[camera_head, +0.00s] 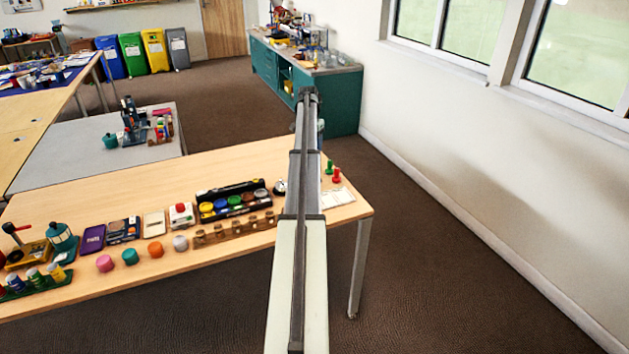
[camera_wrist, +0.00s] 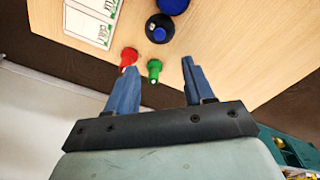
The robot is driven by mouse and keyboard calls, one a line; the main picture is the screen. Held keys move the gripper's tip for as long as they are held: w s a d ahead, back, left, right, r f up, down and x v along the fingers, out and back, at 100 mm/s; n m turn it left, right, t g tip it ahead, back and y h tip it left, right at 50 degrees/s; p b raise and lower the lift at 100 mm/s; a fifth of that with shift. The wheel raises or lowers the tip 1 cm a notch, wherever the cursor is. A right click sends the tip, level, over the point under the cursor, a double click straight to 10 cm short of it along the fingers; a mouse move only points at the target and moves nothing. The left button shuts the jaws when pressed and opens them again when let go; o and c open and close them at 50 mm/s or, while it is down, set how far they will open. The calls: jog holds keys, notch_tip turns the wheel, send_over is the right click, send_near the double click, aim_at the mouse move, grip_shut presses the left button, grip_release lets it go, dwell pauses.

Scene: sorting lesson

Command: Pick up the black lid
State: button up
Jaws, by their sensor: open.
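My gripper (camera_wrist: 160,63) is open in the wrist view, its two blue fingers apart with nothing held between them. In the head view, a black tray (camera_head: 228,187) on the wooden table holds a row of coloured round lids. One of these looks dark (camera_head: 248,197), but it is too small to be sure it is the black lid. In the wrist view, a round black object with a blue centre (camera_wrist: 152,24) stands beyond the fingertips; I cannot tell whether it is a lid. In the head view my arm hides part of the table, and the gripper is not clearly visible.
A red peg (camera_wrist: 129,57) and a green peg (camera_wrist: 154,70) stand near the fingertips. A white card (camera_wrist: 90,22) lies beside them. A wooden rack (camera_head: 235,230) and several coloured lids, including an orange one (camera_head: 156,249), lie in front of the tray.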

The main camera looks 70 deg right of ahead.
jog(key=f+m, duration=0.1)
jog(key=f, duration=0.2)
jog(key=f+m, duration=0.1)
jog(key=f, duration=0.1)
jog(key=d+f+m, duration=0.1)
jog(key=f, duration=0.2)
jog(key=shift+s+f, duration=0.3)
jog(key=shift+s, duration=0.05)
jog(key=shift+f, duration=2.65)
jog(key=shift+c, duration=0.3)
grip_shut()
